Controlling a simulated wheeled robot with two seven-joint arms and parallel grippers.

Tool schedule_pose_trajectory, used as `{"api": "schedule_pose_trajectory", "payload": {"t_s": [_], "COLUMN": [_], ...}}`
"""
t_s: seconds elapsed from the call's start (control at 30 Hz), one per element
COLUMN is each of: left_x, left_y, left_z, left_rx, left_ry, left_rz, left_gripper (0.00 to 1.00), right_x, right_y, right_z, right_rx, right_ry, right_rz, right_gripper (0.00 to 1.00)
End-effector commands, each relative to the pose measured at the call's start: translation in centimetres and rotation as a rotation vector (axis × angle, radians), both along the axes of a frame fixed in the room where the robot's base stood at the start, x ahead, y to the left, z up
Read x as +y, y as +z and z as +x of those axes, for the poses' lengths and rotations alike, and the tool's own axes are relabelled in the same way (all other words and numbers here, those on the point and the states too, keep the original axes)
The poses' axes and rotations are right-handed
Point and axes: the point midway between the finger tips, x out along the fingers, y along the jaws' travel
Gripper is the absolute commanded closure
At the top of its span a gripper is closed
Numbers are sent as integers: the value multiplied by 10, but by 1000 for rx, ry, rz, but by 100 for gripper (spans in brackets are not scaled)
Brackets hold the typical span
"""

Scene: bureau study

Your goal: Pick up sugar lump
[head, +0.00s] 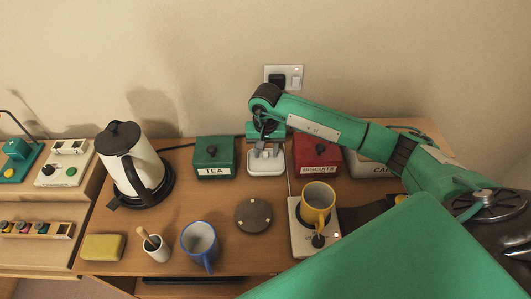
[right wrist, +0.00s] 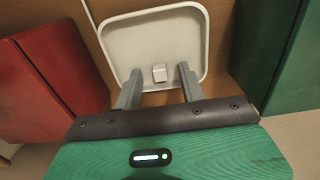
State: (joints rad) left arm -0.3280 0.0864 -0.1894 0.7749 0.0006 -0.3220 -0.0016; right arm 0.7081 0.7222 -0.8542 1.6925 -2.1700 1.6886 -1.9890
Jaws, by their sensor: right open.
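The sugar lump (right wrist: 159,73) is a small pale cube lying on a shallow white dish (right wrist: 160,38) in the right wrist view. My right gripper (right wrist: 159,72) is open, with one finger to each side of the lump and a gap on both sides. In the head view my right gripper (head: 265,147) points down over the white dish (head: 266,168), between the tea and biscuits boxes. The lump cannot be made out clearly there. My left gripper is not in view.
The green tea box (head: 214,172) and red biscuits box (head: 317,172) stand close on either side of the dish. A kettle (head: 130,160), blue mug (head: 200,243), yellow mug (head: 318,200), dark round coaster (head: 253,215) and yellow sponge (head: 102,248) are on the same wooden top.

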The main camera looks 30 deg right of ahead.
Motion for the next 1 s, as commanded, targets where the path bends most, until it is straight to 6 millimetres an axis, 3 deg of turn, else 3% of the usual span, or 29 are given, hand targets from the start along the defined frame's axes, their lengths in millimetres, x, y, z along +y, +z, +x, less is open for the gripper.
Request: {"api": "schedule_pose_trajectory", "payload": {"t_s": [0.2,0.43,0.83,1.0], "left_x": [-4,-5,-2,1], "left_y": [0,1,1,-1], "left_z": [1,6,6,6], "left_rx": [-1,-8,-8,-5], "left_ry": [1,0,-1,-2], "left_rz": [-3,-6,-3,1], "left_gripper": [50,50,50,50], "right_x": [0,0,0,0], "right_y": [-1,-1,0,9], "right_z": [0,0,0,1], "right_rx": [0,0,0,-1], "right_ry": [0,0,0,-1], "right_rz": [0,0,0,0], "right_gripper": [59,100,100,100]}}
